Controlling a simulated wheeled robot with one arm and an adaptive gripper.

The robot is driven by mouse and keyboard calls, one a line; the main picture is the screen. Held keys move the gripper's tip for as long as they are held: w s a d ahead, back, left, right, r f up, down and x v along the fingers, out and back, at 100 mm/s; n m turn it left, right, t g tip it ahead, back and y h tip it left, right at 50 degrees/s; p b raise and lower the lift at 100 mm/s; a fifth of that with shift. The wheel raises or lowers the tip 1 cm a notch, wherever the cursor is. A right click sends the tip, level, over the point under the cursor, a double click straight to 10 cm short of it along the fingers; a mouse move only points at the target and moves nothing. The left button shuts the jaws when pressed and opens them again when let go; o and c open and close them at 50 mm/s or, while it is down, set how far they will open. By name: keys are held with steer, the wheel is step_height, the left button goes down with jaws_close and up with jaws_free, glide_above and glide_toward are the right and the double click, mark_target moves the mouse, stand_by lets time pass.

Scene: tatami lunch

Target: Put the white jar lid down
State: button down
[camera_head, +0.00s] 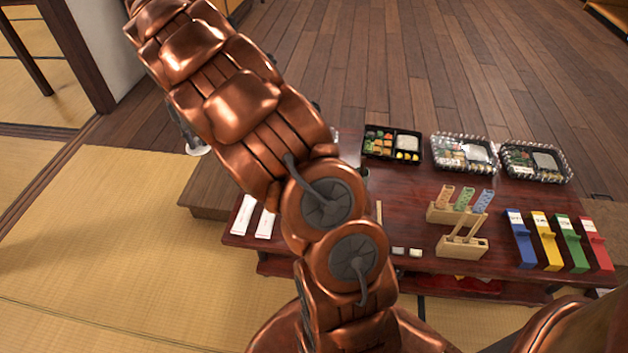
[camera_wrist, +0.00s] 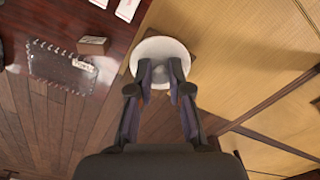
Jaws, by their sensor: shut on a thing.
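My gripper (camera_wrist: 160,72) is shut on the white jar lid (camera_wrist: 160,46), a round shallow white piece, in the wrist view. The lid is held between the two dark fingertips. In the head view only a sliver of the white lid (camera_head: 198,150) shows at the left of my arm, by a dark gripper part. It appears over the area of the low wooden step (camera_head: 207,200) and the wooden floor, left of the table. My arm hides much of that region.
The wrist view shows a clear tray (camera_wrist: 62,68) and small brown box (camera_wrist: 93,45). Tatami (camera_head: 120,240) is bare.

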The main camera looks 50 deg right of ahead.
steer(key=s+d+f+m, duration=0.4)
steer(key=d+f+m, duration=0.15)
steer(key=d, duration=0.45)
steer(key=s+d+f+m, duration=0.3)
steer(key=d+f+m, duration=0.2)
steer(key=d+f, duration=0.3)
steer(key=s+d+f+m, duration=0.4)
steer(key=d+f+m, duration=0.1)
steer(key=d, duration=0.6)
steer(key=shift+a+f+b, duration=0.15)
steer(key=shift+f+b, duration=0.1)
steer(key=shift+f, duration=2.05)
steer(key=shift+a+f+b, duration=0.1)
steer(key=shift+f+b, duration=0.15)
steer(key=shift+f, duration=2.05)
steer(key=shift+f, duration=0.15)
steer(key=c, duration=1.1)
jaws_free()
